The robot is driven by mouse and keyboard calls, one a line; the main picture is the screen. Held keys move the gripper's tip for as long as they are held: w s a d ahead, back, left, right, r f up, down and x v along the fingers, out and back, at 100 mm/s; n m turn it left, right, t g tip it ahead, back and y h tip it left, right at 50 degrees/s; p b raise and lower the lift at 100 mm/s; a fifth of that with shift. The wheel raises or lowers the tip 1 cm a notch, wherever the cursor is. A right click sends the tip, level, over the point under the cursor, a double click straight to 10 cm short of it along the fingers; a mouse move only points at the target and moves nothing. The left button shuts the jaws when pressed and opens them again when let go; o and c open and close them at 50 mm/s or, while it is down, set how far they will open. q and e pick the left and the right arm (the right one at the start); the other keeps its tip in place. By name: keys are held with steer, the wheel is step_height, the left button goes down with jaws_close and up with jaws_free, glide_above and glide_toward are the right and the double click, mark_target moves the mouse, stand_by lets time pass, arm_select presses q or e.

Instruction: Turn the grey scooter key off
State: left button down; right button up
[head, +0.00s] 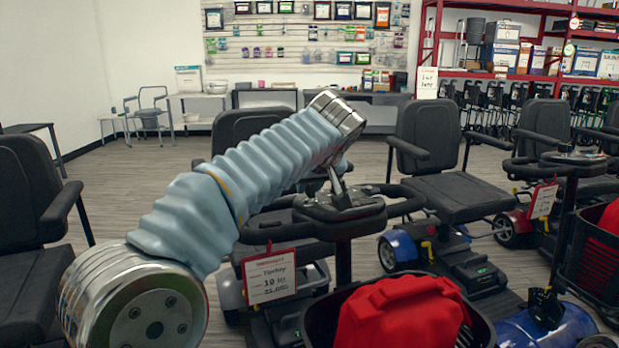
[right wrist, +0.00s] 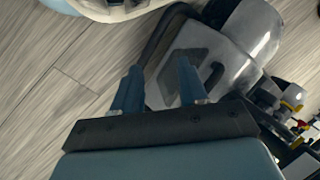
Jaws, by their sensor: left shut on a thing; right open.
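The grey scooter (head: 232,292) stands in front of me, with its dark tiller console (head: 318,212) facing me. My left arm reaches across from the left. My left gripper (head: 341,192) points down at the top of the console and is shut on the key. The key itself is hidden by the fingers, so I cannot tell which way it is turned. My right gripper (right wrist: 158,90) is open and empty in the right wrist view, in front of a grey body part with a dark footrest-like pad (right wrist: 186,72).
A black basket (head: 480,325) with a red bag (head: 400,315) is in front of the console. A price tag (head: 270,277) hangs beside it. A blue scooter (head: 400,250) and red scooter (head: 512,228) stand to the right. Black seats (head: 30,200) are at the left.

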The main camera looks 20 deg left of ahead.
arm_select(q)
steer(key=n+g+y+p, duration=0.2)
steer(key=n, duration=0.1)
steer(key=shift+r+y, duration=0.15)
steer(key=shift+y, duration=0.15)
steer(key=shift+n+g+y, duration=0.8)
steer(key=shift+n+g, duration=0.5)
steer(key=shift+n, duration=0.5)
arm_select(e)
steer(key=shift+r, duration=1.35)
arm_select(q)
steer(key=shift+s+a, duration=0.1)
steer(key=c, duration=1.1)
jaws_free()
